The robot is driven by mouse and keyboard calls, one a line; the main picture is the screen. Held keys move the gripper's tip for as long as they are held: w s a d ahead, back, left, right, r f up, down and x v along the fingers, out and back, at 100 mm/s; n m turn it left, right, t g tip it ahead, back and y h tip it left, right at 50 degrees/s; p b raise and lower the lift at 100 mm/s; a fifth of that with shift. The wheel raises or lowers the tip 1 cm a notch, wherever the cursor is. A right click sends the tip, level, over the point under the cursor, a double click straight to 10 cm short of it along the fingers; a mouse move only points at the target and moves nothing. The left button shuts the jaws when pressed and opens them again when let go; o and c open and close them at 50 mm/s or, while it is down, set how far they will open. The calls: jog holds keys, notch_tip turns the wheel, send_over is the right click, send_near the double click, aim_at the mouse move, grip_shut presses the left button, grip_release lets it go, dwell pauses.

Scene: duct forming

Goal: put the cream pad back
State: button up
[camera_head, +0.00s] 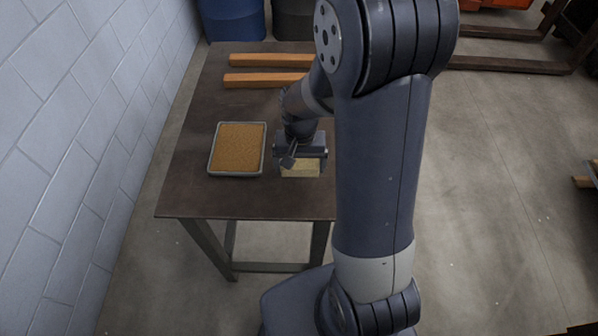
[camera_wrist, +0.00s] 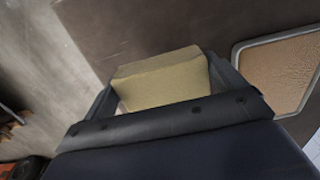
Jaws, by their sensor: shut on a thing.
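The cream pad (camera_head: 300,170) is a pale yellowish block at the right part of the dark table, near its front edge. My gripper (camera_head: 300,158) is above it and shut on it, with a finger on each side. The wrist view shows the cream pad (camera_wrist: 165,80) between the two fingers of my gripper (camera_wrist: 163,88). I cannot tell whether the pad touches the table. A grey-rimmed tray with a tan, grainy filling (camera_head: 210,165) lies just left of the pad; part of it also shows in the wrist view (camera_wrist: 238,50).
Two orange-brown wooden bars (camera_head: 265,80) lie across the far part of the dark table (camera_head: 190,195). A block wall (camera_head: 80,130) runs along the left. A blue barrel (camera_head: 232,20) stands behind the table. The table's front left corner is clear.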

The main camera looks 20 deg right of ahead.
aim_at(300, 183)
jog(key=shift+f, duration=2.45)
jog(key=shift+f, duration=0.15)
jog(key=o, duration=0.7)
notch_tip(300, 183, up, 12)
jog(key=shift+r, duration=0.2)
